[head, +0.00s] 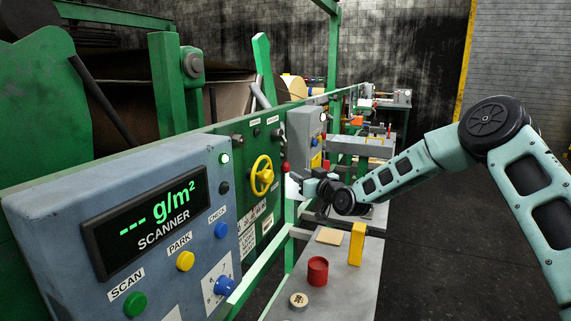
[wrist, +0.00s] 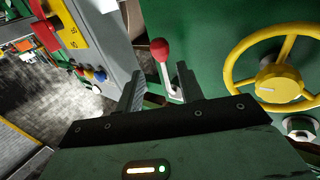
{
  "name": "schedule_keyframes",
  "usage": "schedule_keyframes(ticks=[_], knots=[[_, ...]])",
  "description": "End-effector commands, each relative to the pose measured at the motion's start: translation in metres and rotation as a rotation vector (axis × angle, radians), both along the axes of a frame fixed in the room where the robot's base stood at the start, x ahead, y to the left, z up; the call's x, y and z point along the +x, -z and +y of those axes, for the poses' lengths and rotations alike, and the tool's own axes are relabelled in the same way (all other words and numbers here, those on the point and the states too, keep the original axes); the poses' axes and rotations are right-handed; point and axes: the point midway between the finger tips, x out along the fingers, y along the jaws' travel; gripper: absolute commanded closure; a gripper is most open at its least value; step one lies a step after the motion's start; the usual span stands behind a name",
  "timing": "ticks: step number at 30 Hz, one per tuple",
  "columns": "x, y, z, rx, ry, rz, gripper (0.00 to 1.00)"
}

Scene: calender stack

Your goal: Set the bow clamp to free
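A lever with a red ball knob (head: 285,167) stands on the green panel, right of the yellow handwheel. I take it as the bow clamp, but no label naming it is readable. In the wrist view the red knob (wrist: 160,48) tops a short metal lever that leans slightly, its lower end between my fingertips. My gripper (wrist: 159,85) is open, one finger on each side of the lever, with a visible gap on the left; contact on the right cannot be told. In the head view my gripper (head: 305,183) is at the panel just below the knob.
The yellow handwheel (wrist: 275,82) is close to the right of my gripper in the wrist view. A grey box (wrist: 100,35) with yellow and red parts stands on the left. Below is a grey bench (head: 330,262) with a red cup (head: 317,270) and a yellow block (head: 357,243).

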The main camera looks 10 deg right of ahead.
Motion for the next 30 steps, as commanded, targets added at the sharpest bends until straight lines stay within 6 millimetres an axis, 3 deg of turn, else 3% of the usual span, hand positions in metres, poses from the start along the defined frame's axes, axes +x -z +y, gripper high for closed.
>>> schedule_keyframes(ticks=[9,15,30], knots=[[0.053,-0.002,0.021,0.002,-0.001,0.002,0.63],[0.076,-0.001,0.029,0.001,-0.002,0.001,0.63],[0.088,0.0,0.033,0.0,-0.001,0.001,0.63]])
